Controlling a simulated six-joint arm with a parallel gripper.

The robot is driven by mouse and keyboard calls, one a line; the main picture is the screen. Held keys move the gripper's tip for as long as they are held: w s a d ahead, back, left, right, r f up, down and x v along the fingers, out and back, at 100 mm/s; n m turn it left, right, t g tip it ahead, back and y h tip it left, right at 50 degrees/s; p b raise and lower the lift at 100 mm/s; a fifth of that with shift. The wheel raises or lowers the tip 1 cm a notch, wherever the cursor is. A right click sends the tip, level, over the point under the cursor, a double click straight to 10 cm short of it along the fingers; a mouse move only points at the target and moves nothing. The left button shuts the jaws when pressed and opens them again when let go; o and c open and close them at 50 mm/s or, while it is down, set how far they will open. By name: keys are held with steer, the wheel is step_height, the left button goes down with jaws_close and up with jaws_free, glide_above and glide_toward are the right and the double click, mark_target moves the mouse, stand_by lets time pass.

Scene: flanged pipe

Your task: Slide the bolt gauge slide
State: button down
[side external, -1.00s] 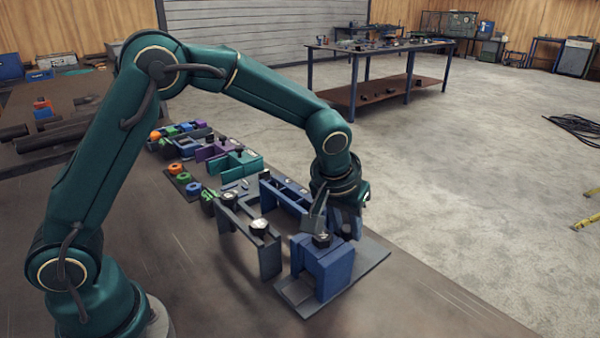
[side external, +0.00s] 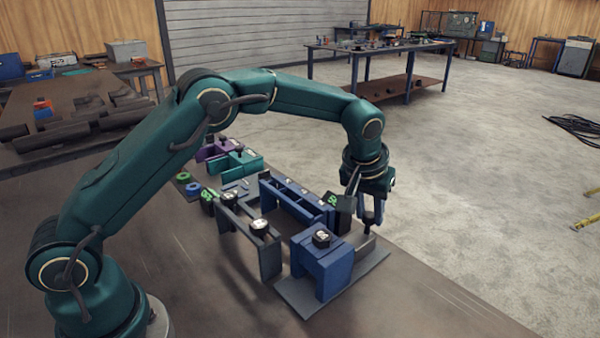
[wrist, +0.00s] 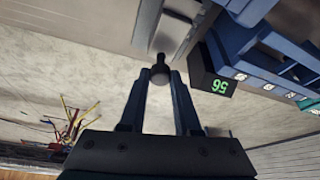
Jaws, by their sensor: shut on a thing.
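A dark round-headed knob (wrist: 160,72) stands between my gripper's fingertips (wrist: 159,80) in the wrist view, and they are shut on it. It appears joined to a pale grey metal piece (wrist: 176,35) behind it, which looks like the gauge slide. The fingers partly hide the knob there. A black box with a green digital readout (wrist: 213,80) sits close to the right of the knob in the wrist view.
A blue block with a black-topped dial (side external: 321,262) stands on a grey base plate (side external: 308,303), left of my gripper. A long blue frame (side external: 290,197) and a grey frame (side external: 240,220) stand farther left. Open floor lies to the right.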

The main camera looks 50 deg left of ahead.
steer(key=shift+w+r, duration=0.1)
steer(key=shift+w, duration=0.1)
steer(key=c, duration=0.6)
jaws_free()
steer(key=shift+s, duration=0.1)
steer(key=shift+v, duration=2.55)
